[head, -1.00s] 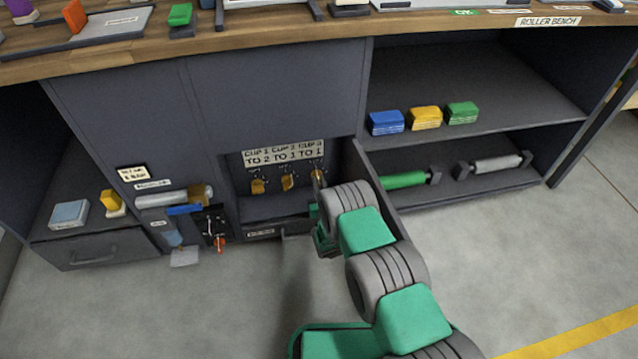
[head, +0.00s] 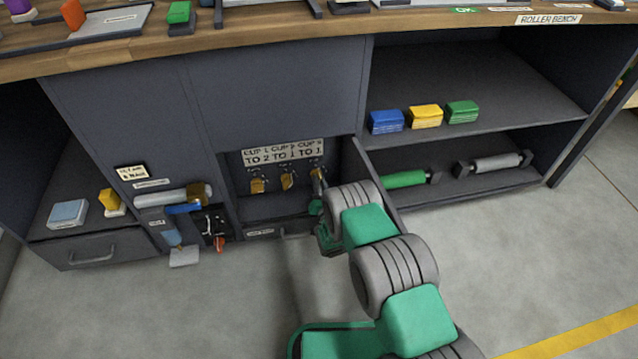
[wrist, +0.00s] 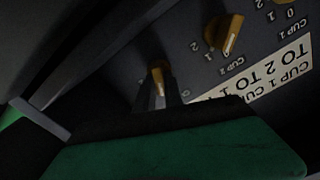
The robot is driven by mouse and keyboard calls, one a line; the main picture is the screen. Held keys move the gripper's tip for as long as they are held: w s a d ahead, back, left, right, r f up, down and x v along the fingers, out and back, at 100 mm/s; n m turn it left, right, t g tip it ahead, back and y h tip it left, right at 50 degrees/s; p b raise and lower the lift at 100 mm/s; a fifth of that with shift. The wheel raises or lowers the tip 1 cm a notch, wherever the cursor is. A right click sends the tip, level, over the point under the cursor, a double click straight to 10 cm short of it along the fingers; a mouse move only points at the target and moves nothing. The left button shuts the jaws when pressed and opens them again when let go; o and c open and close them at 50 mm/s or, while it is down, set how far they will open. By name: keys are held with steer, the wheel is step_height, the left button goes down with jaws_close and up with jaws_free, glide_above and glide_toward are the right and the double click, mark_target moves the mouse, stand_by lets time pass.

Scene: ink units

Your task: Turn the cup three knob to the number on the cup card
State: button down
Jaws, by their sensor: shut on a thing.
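The cup card (head: 283,152) is a pale strip on the back wall of an open recess under the bench. It reads cup 1 to 2, cup 2 to 1, cup 3 to 1, and also shows in the wrist view (wrist: 262,84). Below it are three yellow knobs: cup one (head: 258,186), cup two (head: 287,181) and the cup three knob at the right. In the wrist view my gripper (wrist: 158,84) is shut on the cup three knob (wrist: 158,66). Its fingers and the dark hide most of that knob's numbers. The cup two knob (wrist: 228,36) is beside it.
The recess's right side wall (head: 362,178) stands close to my wrist. To its right are shelves with a green roller (head: 405,179) and a grey roller (head: 497,163). Left of the recess is a panel with a red handle (head: 219,244). The floor in front is clear.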

steer(key=shift+f+m+b, duration=0.1)
steer(key=shift+m+b, duration=0.65)
steer(key=shift+m, duration=1.45)
steer(key=c, duration=1.4)
jaws_free()
steer(key=shift+c, duration=0.2)
steer(key=shift+s+d+p, duration=0.3)
steer(key=shift+s+p, duration=0.15)
steer(key=shift+s, duration=0.8)
steer(key=shift+s+d+p, duration=0.25)
steer(key=shift+s+p, duration=0.15)
steer(key=shift+s, duration=0.9)
steer(key=shift+s+d+p, duration=0.3)
steer(key=shift+s+p, duration=0.15)
steer(key=shift+s, duration=0.8)
